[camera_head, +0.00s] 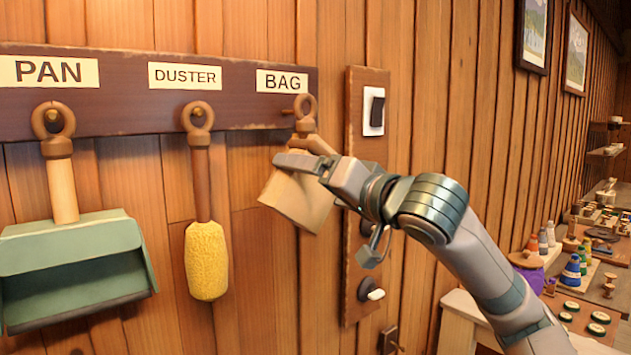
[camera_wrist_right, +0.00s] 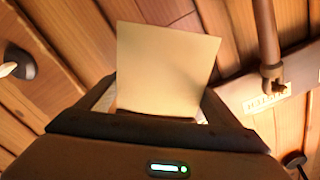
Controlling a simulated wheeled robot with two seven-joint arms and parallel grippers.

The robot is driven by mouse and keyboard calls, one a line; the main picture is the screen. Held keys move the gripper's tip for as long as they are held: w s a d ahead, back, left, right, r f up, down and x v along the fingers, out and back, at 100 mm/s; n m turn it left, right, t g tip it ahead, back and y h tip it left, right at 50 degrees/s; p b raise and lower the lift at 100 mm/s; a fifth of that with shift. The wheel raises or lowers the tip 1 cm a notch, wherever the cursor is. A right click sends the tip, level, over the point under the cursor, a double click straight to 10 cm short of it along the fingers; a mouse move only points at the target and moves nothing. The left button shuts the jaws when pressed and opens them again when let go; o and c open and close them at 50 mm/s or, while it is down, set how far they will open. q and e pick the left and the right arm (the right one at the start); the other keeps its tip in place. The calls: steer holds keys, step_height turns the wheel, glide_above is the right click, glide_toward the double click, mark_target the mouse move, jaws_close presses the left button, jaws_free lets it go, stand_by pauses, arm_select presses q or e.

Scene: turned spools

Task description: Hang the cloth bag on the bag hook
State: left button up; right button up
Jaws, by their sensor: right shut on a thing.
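The tan cloth bag (camera_head: 297,205) hangs tilted from my right gripper (camera_head: 305,165), which is shut on it near its top. A brown wooden ring (camera_head: 305,106) stands above the gripper, at the top of the bag. The bag hook, a short peg (camera_head: 287,112), shows just left of the ring under the BAG label (camera_head: 282,81). I cannot tell whether the peg passes through the ring. In the right wrist view the bag (camera_wrist_right: 165,65) fills the space beyond the gripper. My left gripper is not in view.
A green dustpan (camera_head: 75,265) and a yellow duster (camera_head: 206,260) hang from the dark rack board (camera_head: 130,118) on the left. A vertical board with a light switch (camera_head: 374,112) and a lower knob (camera_head: 371,290) is close on the right. Shelves with spools stand farther right.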

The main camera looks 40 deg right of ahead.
steer(key=shift+w, duration=1.3)
steer(key=shift+w+a+f, duration=0.2)
steer(key=shift+w+f, duration=0.1)
steer(key=shift+w, duration=0.2)
steer(key=shift+w+f, duration=0.15)
steer(key=shift+f, duration=0.05)
steer(key=shift+w+f, duration=0.1)
steer(key=o, duration=1.1)
